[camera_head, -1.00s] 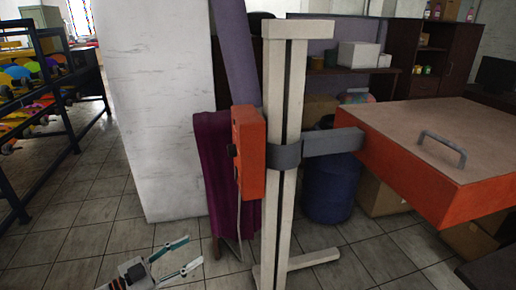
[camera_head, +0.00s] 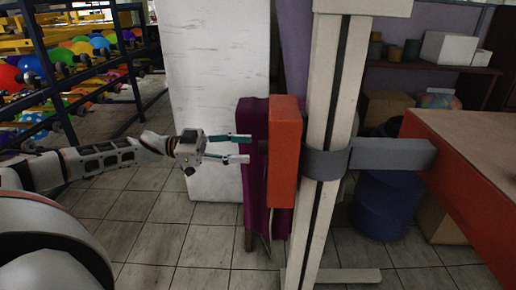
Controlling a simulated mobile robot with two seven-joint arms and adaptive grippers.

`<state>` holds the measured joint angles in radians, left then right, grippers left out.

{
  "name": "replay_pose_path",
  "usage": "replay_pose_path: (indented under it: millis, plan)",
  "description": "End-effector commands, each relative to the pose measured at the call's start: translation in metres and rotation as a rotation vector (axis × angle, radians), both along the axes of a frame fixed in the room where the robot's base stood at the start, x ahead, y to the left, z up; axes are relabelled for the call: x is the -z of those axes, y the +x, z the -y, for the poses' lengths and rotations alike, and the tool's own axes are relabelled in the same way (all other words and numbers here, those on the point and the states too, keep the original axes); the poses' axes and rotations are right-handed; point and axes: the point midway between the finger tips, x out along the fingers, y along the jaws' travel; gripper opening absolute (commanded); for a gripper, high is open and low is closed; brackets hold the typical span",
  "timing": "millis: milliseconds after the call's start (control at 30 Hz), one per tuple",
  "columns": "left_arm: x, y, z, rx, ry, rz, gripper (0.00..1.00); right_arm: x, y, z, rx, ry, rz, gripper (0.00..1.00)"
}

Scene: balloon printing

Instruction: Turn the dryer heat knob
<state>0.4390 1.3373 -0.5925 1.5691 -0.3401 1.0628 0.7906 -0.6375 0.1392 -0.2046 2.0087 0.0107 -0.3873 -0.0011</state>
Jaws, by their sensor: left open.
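The dryer's orange control box (camera_head: 285,150) is mounted on the left side of a pale upright post (camera_head: 331,110). A small dark knob (camera_head: 262,147) shows faintly on the box's left side, partly hidden; its setting cannot be made out. My left gripper (camera_head: 248,148) points right at the knob, its two fingers apart, one above the other. The fingertips are just left of the knob, and I cannot tell whether they touch it. My right gripper is not in view.
A purple cloth-like thing (camera_head: 254,190) hangs behind the box and fingers. A white wall block (camera_head: 215,75) stands behind my left arm. A dark rack of colourful balloons (camera_head: 70,65) is at the far left.

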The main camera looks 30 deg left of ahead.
Motion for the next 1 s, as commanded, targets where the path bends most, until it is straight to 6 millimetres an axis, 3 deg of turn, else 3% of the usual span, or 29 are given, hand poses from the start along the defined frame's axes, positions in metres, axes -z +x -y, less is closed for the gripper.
replay_pose_path:
  millis: [233,633,800,1000]
  plan:
    - [-0.002,0.017,0.028,0.001,-0.003,0.003,0.45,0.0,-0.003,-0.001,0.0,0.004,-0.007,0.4]
    - [0.0,0.021,0.035,-0.001,0.0,0.0,0.45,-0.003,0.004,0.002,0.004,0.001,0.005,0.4]
    - [0.0,0.021,0.034,-0.001,0.0,0.0,0.07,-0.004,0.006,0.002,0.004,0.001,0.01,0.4]
    - [0.0,0.021,0.034,-0.001,0.002,0.004,0.07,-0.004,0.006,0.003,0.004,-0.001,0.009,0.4]
